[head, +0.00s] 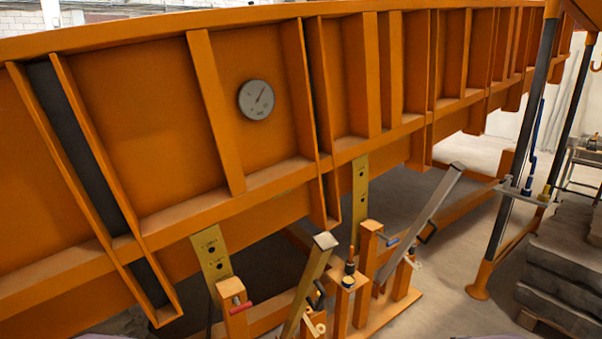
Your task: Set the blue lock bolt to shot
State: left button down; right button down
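The blue lock bolt (391,241) shows as a short blue handle on the right side of an orange post (370,245), right of centre. A yellow plate with holes (360,195) hangs down from the orange sandbed (160,130) just behind that post. I cannot tell whether the bolt sits in a hole of the plate. A similar red-handled bolt (240,307) is on another orange post at lower left, by a second yellow plate (211,257). Neither of my grippers is in view.
Two slanted levers, one yellowish (310,283) and one grey (430,215), rise from the orange base frame near the bolts. A small black-and-orange valve-like part (349,270) stands between them. A dark post (518,130) and stacked grey slabs (562,285) are at right. Grey floor (450,290) lies clear between.

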aim_at(390, 242)
jog(key=i+l+u, duration=0.2)
jog(key=i+l, duration=0.55)
jog(key=i+l+u, duration=0.2)
jog(key=i+l, duration=0.55)
jog(key=l, duration=0.15)
